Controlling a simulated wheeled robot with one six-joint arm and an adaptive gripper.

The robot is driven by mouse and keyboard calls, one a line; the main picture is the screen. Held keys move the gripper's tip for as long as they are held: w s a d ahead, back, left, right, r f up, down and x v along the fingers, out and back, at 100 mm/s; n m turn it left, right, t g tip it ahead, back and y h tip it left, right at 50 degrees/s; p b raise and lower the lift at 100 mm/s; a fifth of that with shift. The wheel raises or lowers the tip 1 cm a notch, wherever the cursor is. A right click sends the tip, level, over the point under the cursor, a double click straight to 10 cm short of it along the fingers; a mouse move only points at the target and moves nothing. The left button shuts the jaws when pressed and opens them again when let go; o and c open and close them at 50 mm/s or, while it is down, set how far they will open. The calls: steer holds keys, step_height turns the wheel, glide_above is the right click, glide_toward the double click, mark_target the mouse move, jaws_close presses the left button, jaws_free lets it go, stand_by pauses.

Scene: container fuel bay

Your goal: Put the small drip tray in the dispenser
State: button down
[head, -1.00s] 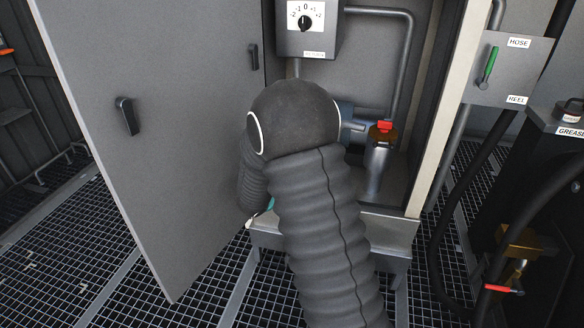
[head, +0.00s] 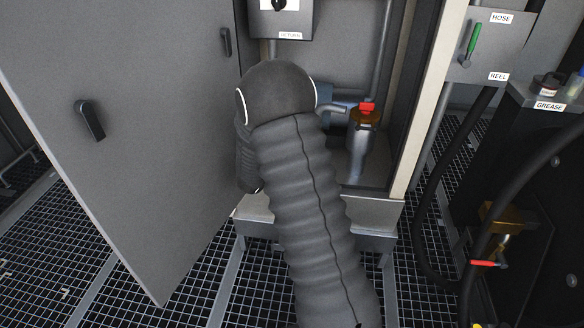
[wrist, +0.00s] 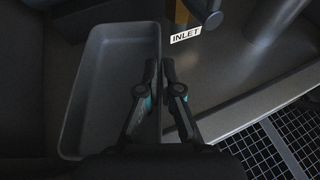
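The small drip tray (wrist: 92,100) is a grey, shallow rectangular pan, on the left of the wrist view. My gripper (wrist: 159,68) has one finger on each side of the tray's right wall, close together on it, and appears to grip that wall. The dispenser is the open grey cabinet (head: 340,60); its floor (wrist: 225,85) lies to the right of the tray in the wrist view. In the head view my arm hides the gripper and the tray. I cannot tell whether the tray touches the cabinet floor.
The cabinet door (head: 150,130) stands open at left. Hoses and a grease unit (head: 550,105) are at right. Grating (wrist: 285,140) lies below the cabinet edge.

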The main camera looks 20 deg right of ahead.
steer(key=shift+f, duration=1.5)
steer(key=shift+f+b, duration=0.3)
steer(key=shift+b, duration=0.1)
steer(key=c, duration=1.3)
jaws_free()
steer(key=shift+r, duration=0.1)
